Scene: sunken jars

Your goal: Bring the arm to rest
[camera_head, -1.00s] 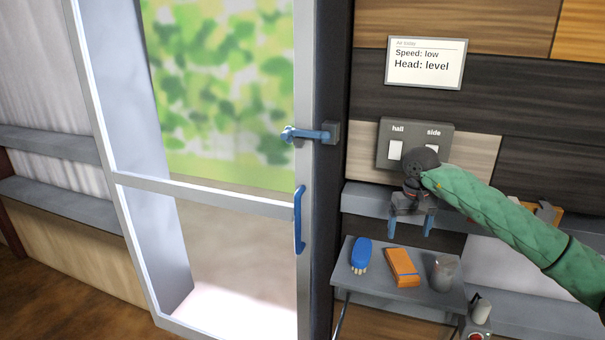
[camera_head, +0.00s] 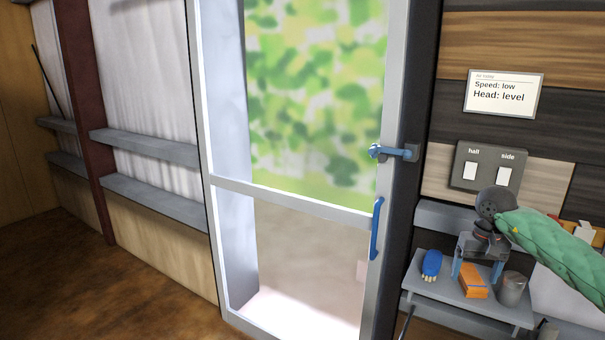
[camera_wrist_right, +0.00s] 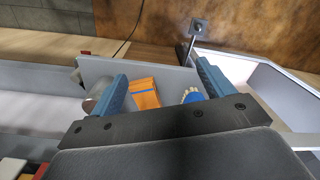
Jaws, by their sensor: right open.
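My right gripper (camera_head: 478,270) hangs from the green-sleeved arm at the right of the head view, above a small grey shelf (camera_head: 440,292). Its two blue fingers stand apart with nothing between them; they also show spread in the right wrist view (camera_wrist_right: 162,82). Below the gripper on the shelf are a blue brush (camera_head: 431,264), an orange block (camera_head: 473,283) and a grey cup (camera_head: 512,289). In the right wrist view the orange block (camera_wrist_right: 144,94) and the brush (camera_wrist_right: 192,95) appear beyond the fingers, and one finger partly hides the cup. My left gripper is not in view.
A glass door (camera_head: 305,250) with a blue lever (camera_head: 393,152) and a blue pull handle (camera_head: 376,228) stands left of the arm. A switch plate (camera_head: 487,168) and a sign (camera_head: 503,94) are on the wall. Brown floor (camera_head: 110,290) lies open at left.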

